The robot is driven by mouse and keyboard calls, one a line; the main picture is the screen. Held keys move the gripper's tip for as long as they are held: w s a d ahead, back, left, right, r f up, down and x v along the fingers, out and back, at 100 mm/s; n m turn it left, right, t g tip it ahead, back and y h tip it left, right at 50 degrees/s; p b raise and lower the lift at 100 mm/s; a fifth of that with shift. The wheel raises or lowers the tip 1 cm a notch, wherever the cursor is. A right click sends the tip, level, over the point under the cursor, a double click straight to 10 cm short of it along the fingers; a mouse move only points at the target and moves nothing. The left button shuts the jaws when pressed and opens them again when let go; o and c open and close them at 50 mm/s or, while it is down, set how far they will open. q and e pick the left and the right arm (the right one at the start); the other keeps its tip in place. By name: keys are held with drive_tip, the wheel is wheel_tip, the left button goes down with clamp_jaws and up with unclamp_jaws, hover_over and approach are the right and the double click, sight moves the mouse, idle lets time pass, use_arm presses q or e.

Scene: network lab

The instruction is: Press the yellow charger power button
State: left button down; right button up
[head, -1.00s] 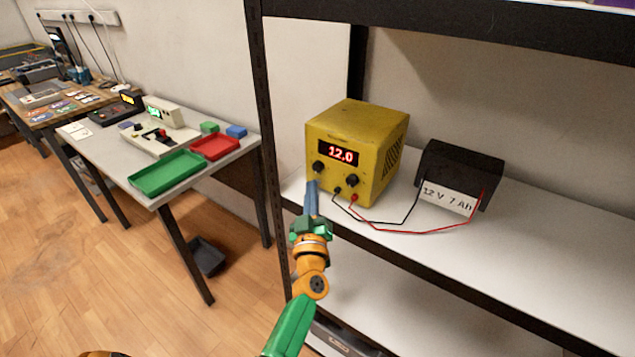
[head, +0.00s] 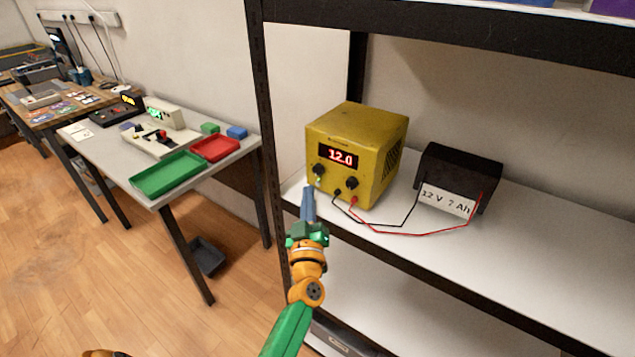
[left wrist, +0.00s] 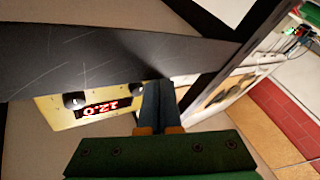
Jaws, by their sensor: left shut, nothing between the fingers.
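The yellow charger (head: 365,137) stands on the white shelf, its red display (head: 338,157) lit and reading 12.0. Two black knobs sit below the display. A small pale greenish spot (head: 318,182), perhaps the power button, shows under the left knob. My left gripper (head: 308,192) is shut and empty, its tips a little below and left of that spot, seemingly apart from the charger. In the left wrist view the charger (left wrist: 62,116) appears upside down, partly cut off by the dark shelf edge, and the gripper's closed fingers (left wrist: 160,88) point beside it. My right gripper is not visible.
A black battery (head: 458,166) labelled 12 V 7 Ah stands right of the charger, joined by black and red leads. The shelf's dark front edge (head: 440,270) and upright post (head: 262,120) are close to my arm. The shelf's right side is clear.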

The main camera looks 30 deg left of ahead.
use_arm(q)
drive_tip(key=shift+s+p, duration=0.55)
drive_tip(key=shift+s, duration=0.15)
drive_tip(key=s, duration=0.1)
drive_tip(key=s+p, duration=0.1)
drive_tip(key=s, duration=0.1)
drive_tip(key=shift+s+a, duration=0.2)
drive_tip(key=shift+s, duration=0.1)
drive_tip(key=shift+f, duration=0.1)
